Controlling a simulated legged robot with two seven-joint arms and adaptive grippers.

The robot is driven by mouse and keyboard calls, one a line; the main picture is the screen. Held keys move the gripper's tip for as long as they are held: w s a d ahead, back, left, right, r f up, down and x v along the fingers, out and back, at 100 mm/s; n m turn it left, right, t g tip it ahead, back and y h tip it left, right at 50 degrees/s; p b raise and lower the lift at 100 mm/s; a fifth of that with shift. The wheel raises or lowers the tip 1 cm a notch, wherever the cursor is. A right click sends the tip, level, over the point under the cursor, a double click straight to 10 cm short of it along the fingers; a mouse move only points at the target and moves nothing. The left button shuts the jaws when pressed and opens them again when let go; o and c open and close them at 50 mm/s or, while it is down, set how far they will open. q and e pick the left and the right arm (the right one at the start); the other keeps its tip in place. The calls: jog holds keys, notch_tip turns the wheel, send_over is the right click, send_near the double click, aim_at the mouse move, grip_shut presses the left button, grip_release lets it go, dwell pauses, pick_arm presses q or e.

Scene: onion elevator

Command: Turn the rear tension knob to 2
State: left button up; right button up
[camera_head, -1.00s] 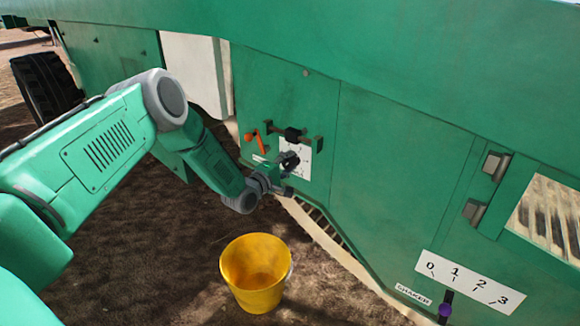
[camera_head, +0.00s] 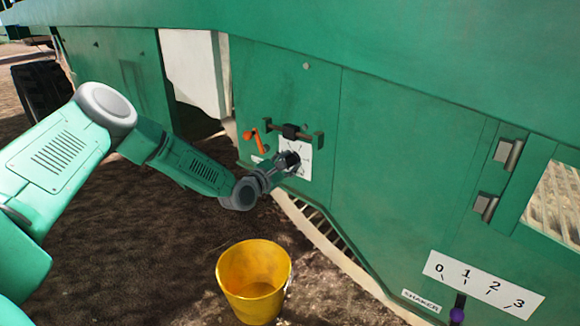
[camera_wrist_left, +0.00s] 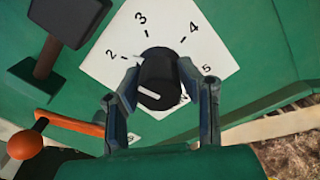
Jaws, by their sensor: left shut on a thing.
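The rear tension knob (camera_wrist_left: 158,80) is a black round knob on a white numbered dial plate (camera_wrist_left: 190,25) in the left wrist view. The numbers 2, 3, 4 and 5 show; the lower left of the dial is partly hidden by a finger. In the head view my left gripper (camera_head: 284,164) is at the dial plate (camera_head: 303,169) on the green panel. My right gripper is not in view.
An orange-handled lever (camera_head: 256,140) sits left of the dial, with a dark latch bar (camera_head: 291,131) above. A yellow bucket (camera_head: 253,285) stands on the ground below. A shaker scale (camera_head: 482,283) with a purple knob (camera_head: 457,315) is at the lower right.

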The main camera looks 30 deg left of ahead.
pick_arm(q)
jog(key=shift+s+f+n, duration=0.1)
jog(key=shift+f+n, duration=0.2)
jog(key=shift+n, duration=0.35)
jog(key=shift+s+f+n, duration=0.1)
jog(key=shift+f+n, duration=0.15)
jog(key=shift+n, duration=0.4)
jog(key=o, duration=1.1)
jog(key=shift+o, duration=0.2)
jog(key=shift+w+a+r, duration=0.1)
jog(key=shift+r, duration=0.1)
